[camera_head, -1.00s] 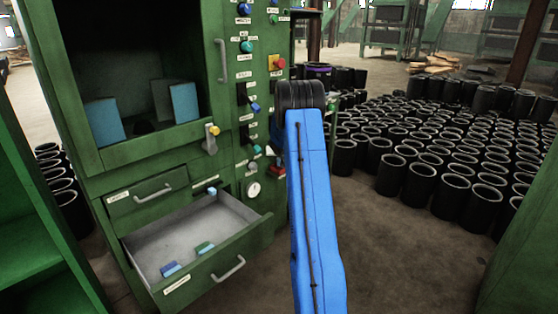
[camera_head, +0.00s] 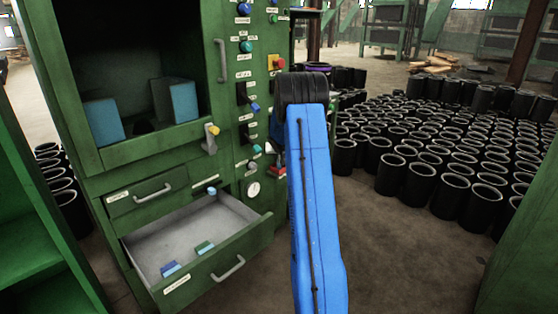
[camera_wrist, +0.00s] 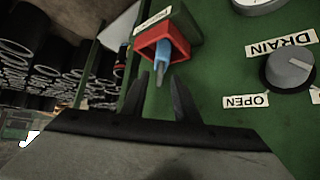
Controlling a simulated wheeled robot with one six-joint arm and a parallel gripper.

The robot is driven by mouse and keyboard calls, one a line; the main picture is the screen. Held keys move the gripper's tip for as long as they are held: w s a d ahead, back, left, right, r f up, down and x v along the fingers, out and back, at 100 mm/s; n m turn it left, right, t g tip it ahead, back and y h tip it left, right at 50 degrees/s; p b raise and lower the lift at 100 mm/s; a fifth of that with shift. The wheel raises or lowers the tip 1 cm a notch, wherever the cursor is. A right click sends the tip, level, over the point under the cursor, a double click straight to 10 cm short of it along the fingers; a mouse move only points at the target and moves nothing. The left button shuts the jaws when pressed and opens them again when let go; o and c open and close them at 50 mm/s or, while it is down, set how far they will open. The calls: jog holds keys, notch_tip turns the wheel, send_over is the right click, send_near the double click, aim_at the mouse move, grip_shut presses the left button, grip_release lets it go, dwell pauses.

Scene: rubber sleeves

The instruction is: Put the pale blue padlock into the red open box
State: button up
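The red open box (camera_wrist: 165,42) is on the green panel in the wrist view; in the head view, a small red part (camera_head: 277,171) shows low on the panel beside my arm. A pale blue piece (camera_wrist: 163,53) with a grey end sticks out of the box's mouth towards my gripper; it may be the padlock, but its shape is not clear. My gripper (camera_wrist: 160,78) is open, its two dark fingers apart, with the blue piece's end between the tips in the picture. I see no clear contact. My arm hides the gripper in the head view.
The green cabinet (camera_head: 90,185) has an open drawer (camera_head: 150,240) holding small blue and green pieces. Many black sleeves (camera_head: 430,140) stand on the floor at right. Bare floor lies in front.

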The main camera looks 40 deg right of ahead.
jog(key=v, duration=0.8)
jog(key=shift+s, duration=0.15)
jog(key=shift+a+r, duration=0.1)
